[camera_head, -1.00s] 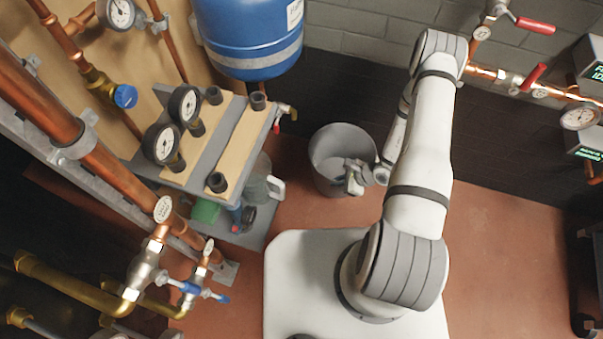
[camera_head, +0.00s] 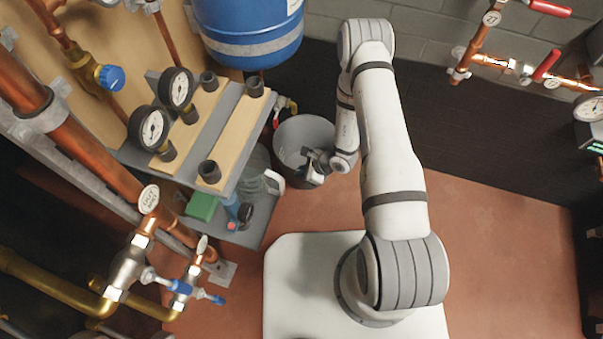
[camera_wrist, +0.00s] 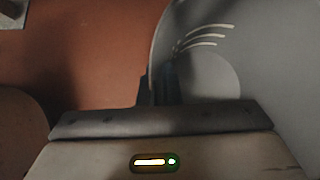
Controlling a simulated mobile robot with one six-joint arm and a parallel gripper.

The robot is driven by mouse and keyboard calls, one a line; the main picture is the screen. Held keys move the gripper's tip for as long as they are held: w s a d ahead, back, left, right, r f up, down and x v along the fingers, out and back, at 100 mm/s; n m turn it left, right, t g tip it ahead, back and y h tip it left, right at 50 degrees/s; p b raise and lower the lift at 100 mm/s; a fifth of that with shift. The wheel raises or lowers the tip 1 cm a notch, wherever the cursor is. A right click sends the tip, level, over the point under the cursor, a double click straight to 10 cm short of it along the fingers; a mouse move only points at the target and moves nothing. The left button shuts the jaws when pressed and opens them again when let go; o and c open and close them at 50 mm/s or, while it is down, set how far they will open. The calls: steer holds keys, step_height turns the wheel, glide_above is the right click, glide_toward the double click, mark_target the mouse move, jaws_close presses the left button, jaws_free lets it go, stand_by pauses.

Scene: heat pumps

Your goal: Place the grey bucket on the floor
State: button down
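The grey bucket (camera_head: 300,130) is in the head view, between the small shelf unit and my arm, with its open top facing up. My gripper (camera_head: 315,168) is at its near rim, shut on the bucket wall. In the wrist view the bucket (camera_wrist: 230,80) fills the right side, its curved edge and several light slots showing. The gripper's dark fingers (camera_wrist: 160,88) meet that edge, though the fingertips are partly hidden. The red-brown floor (camera_head: 480,230) lies below. I cannot tell how high the bucket is above it.
The shelf unit (camera_head: 222,122) with gauges, and a bottle and green box on its lower shelf, stands close to the bucket's left. A blue tank (camera_head: 250,35) hangs behind. Copper pipes (camera_head: 85,150) run at the left. The floor to the right is clear.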

steer(key=shift+f, duration=0.4)
steer(key=shift+r, duration=0.15)
steer(key=c, duration=1.6)
jaws_free()
